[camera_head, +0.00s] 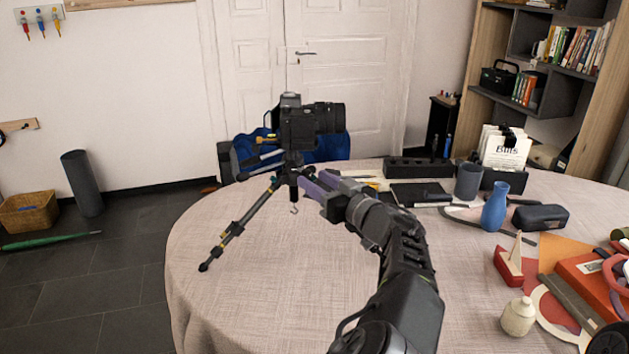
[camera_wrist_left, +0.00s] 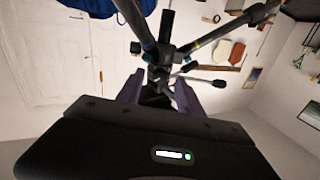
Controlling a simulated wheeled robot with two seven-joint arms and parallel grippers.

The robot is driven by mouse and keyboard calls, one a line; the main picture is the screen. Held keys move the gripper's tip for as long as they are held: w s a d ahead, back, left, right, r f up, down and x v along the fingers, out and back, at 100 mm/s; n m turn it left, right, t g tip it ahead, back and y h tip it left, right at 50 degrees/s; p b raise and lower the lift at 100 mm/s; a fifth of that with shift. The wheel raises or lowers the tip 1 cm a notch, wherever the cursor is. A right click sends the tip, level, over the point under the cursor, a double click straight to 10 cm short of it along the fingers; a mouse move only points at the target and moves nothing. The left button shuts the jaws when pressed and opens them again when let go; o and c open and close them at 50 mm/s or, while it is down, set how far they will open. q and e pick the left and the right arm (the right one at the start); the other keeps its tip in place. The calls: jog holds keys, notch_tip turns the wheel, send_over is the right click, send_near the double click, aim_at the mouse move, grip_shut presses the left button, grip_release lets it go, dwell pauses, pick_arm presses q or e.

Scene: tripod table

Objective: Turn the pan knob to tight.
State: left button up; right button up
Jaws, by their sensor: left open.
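A black camera (camera_head: 297,128) sits on a black tripod (camera_head: 236,228) at the far left part of the table. The tripod's head (camera_head: 290,160) has levers or handles pointing left below the camera. My left gripper (camera_head: 310,180), with purple fingers, is open right beside the tripod just below its head. In the left wrist view, the open fingers (camera_wrist_left: 158,90) stand on either side of a dark part of the tripod (camera_wrist_left: 158,72). I cannot tell which small part is the pan knob, nor whether the fingers touch it. My right gripper is not in view.
The round table (camera_head: 240,300) has free room at its front left. A blue vase (camera_head: 495,207), a grey cup (camera_head: 468,182), a dark case (camera_head: 540,217) and a red toy boat (camera_head: 508,263) stand to the right. A blue chair (camera_head: 335,147) is behind the tripod.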

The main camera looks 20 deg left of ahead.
pick_arm(q)
jog(key=v, duration=0.6)
jog(key=shift+s+d+b, duration=0.2)
jog(key=shift+d+b, duration=0.05)
jog(key=shift+b, duration=0.05)
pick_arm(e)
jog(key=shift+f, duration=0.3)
